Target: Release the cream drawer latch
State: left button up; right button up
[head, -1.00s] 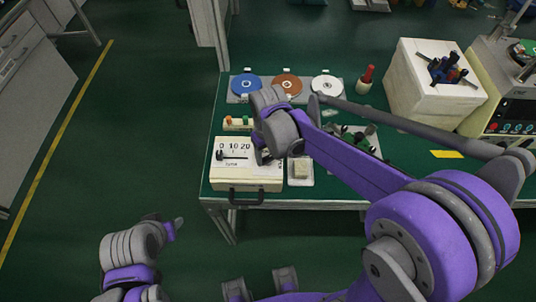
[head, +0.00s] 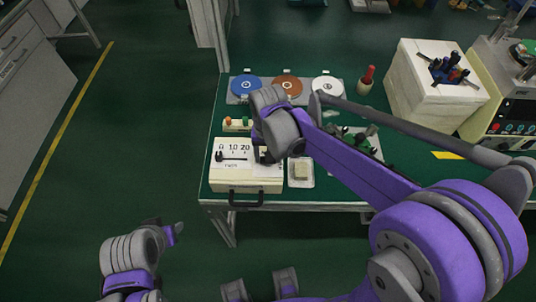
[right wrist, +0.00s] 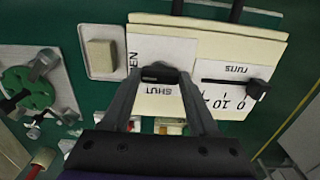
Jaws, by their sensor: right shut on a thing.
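The cream drawer box (head: 262,178) stands at the table's front left corner, with a black handle (head: 246,198) on its front. Its top has a white panel (right wrist: 178,48) marked SHUT, with a partly covered word ending in EN beside it. My right gripper (head: 266,157) reaches down to the right part of this top. In the right wrist view my right gripper (right wrist: 160,78) is shut on the dark latch (right wrist: 158,72) on that panel. The fingers partly cover the latch, so I cannot tell its exact setting. My left gripper (head: 176,230) is low at the left, away from the table; its jaws are unclear.
A black slider (right wrist: 256,90) with a 0 10 20 scale sits beside the latch panel. A small tray (head: 301,181) with a cream block lies right of the box. Coloured buttons (head: 238,123) and several discs stand behind. A white box (head: 425,95) stands at the right.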

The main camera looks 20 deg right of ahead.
dwell(0.4)
jog(key=o, duration=1.4)
jog(key=shift+r, duration=0.1)
notch_tip(320, 180, up, 11)
jog(key=shift+f+p, duration=0.15)
jog(key=shift+p, duration=0.35)
jog(key=s+d+f+n+t, duration=0.1)
jog(key=s+d+f, duration=0.1)
jog(key=s, duration=0.2)
jog(key=s+d+f+n+t, duration=0.1)
jog(key=s+d+f+t, duration=0.1)
jog(key=s, duration=0.3)
jog(key=s+d+f+n+t+p, duration=0.1)
jog(key=s+d+f+t, duration=0.1)
jog(key=s, duration=0.3)
jog(key=shift+s+d+f, duration=0.1)
jog(key=shift+d+f, duration=0.05)
jog(key=shift+d, duration=0.1)
